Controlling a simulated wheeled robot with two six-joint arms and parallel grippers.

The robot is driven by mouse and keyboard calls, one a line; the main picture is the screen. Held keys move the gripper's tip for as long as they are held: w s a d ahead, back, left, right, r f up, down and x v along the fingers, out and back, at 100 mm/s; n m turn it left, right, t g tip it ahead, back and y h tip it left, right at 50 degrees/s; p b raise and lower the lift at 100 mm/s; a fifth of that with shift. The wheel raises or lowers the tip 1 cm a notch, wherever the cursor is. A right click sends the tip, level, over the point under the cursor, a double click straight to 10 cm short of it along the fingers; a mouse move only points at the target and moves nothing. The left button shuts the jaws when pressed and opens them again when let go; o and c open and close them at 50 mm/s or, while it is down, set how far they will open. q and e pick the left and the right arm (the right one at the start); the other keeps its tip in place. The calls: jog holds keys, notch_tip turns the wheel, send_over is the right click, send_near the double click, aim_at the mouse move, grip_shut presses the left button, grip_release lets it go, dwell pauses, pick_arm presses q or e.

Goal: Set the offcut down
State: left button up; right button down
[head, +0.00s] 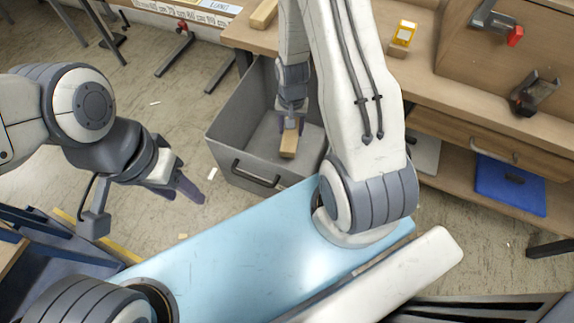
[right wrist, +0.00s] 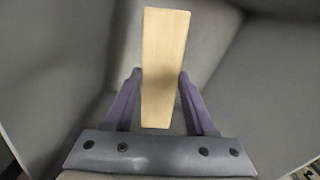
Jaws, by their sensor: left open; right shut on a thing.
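The offcut (head: 289,143) is a small light wooden block. My right gripper (head: 290,125) is shut on it and points down into a grey open bin (head: 222,151). In the right wrist view the offcut (right wrist: 164,65) sits between the two purple fingers of the right gripper (right wrist: 161,90), with grey bin walls around it. I cannot tell whether the offcut touches the bin floor. My left gripper (head: 180,190) is open and empty, out over the floor left of the bin.
A wooden workbench (head: 385,75) stands behind and right of the bin, with another wood piece (head: 263,14) and a yellow item (head: 403,35) on it. A blue case (head: 510,183) lies on the lower shelf. Small scraps lie on the floor (head: 150,125).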

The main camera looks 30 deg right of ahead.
notch_tip(320, 180, down, 8)
jog(key=s+d+m+b, duration=0.1)
jog(key=d+m+b, duration=0.1)
jog(key=m+b, duration=0.15)
jog(key=shift+n, duration=0.25)
jog(key=w+a+f+b, duration=0.1)
jog(key=w+a+f, duration=0.1)
jog(key=w+a+f+b, duration=0.1)
jog(key=w+a+f, duration=0.1)
jog(key=w+a, duration=0.1)
jog(key=w+a+f+b, duration=0.1)
jog(key=w+a+f, duration=0.1)
jog(key=a, duration=0.1)
jog(key=shift+w+a+f+b, duration=0.2)
jog(key=shift+f+b, duration=0.1)
pick_arm(q)
notch_tip(320, 180, down, 11)
jog(key=b, duration=0.1)
jog(key=shift+r, duration=0.2)
pick_arm(e)
jog(key=shift+f, duration=1.9)
jog(key=shift+f+b, duration=0.2)
jog(key=shift+b, duration=0.15)
jog(key=shift+c, duration=1.2)
grip_release()
jog(key=shift+r, duration=0.1)
